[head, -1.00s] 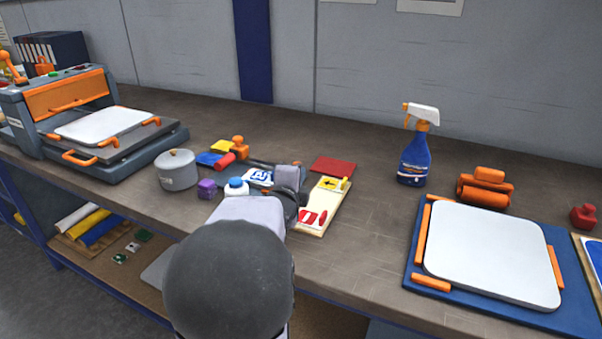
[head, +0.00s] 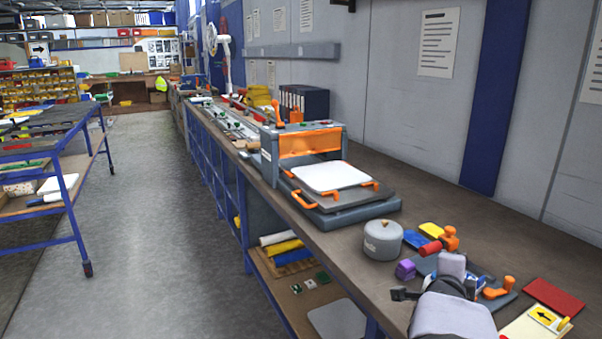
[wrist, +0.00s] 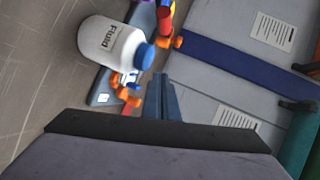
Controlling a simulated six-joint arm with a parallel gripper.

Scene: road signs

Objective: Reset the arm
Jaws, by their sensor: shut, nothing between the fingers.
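My gripper (wrist: 162,82) shows in the wrist view with its dark fingers together and nothing between them. A white bottle labelled "Fluid" with a blue cap (wrist: 110,44) is to the left of the fingers, apart from them. In the head view my arm reaches in from the bottom right over the bench (head: 372,330) and hides part of the work area. The fingertips are hard to make out there.
A press with a white plate (head: 333,177) stands farther back. The aisle is clear.

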